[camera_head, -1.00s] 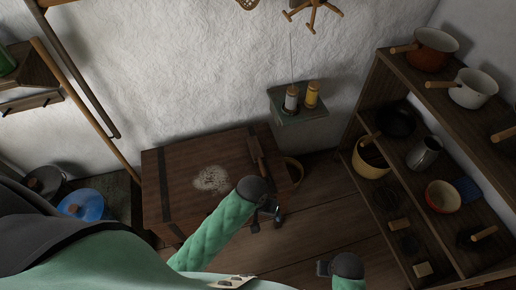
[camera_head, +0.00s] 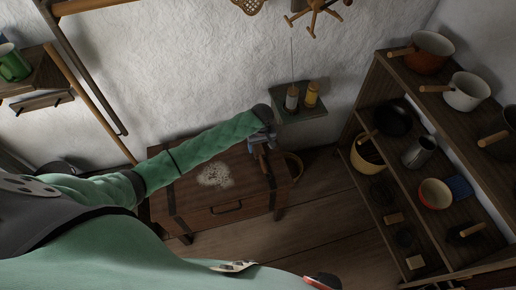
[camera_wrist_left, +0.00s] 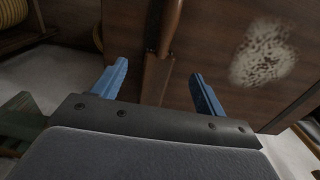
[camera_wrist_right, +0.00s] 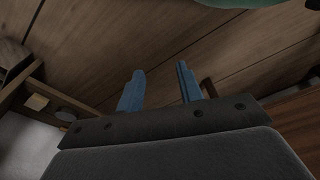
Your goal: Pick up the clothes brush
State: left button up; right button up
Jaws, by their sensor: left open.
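The clothes brush (camera_wrist_left: 157,75), a brown wooden piece with a long rounded handle, lies on the dark wooden chest (camera_head: 190,195). In the left wrist view it shows between the fingers of my left gripper (camera_wrist_left: 159,70), which are open and apart with nothing held. In the head view my left gripper (camera_head: 262,138) is over the chest's right end and hides much of the brush; a bit of its handle (camera_head: 265,163) shows. I cannot tell the exact height gap. My right gripper (camera_wrist_right: 160,72) is open and empty, facing the floorboards.
A pale patch (camera_head: 214,175) marks the chest top. A small wall shelf (camera_head: 300,115) with two bottles is close beside my left gripper. An open shelf (camera_head: 372,90) with pots and pans stands at right. The floor in front is clear.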

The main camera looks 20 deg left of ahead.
aim_at(261, 155)
pick_arm(q)
jog(key=shift+w+a+f+p, duration=0.15)
jog(key=shift+f+p, duration=0.35)
jog(key=shift+f, duration=0.95)
notch_tip(261, 155, down, 4)
jog(key=shift+r+p, duration=0.25)
jog(key=shift+p, duration=0.6)
jog(key=shift+f, duration=0.65)
pick_arm(e)
notch_tip(261, 155, down, 6)
jog(key=s+d, duration=0.2)
jog(key=shift+s+d, duration=0.15)
jog(key=shift+s, duration=0.1)
pick_arm(q)
jog(key=shift+c, duration=0.2)
jog(key=c, duration=1.1)
pick_arm(e)
jog(key=shift+s+d, duration=0.1)
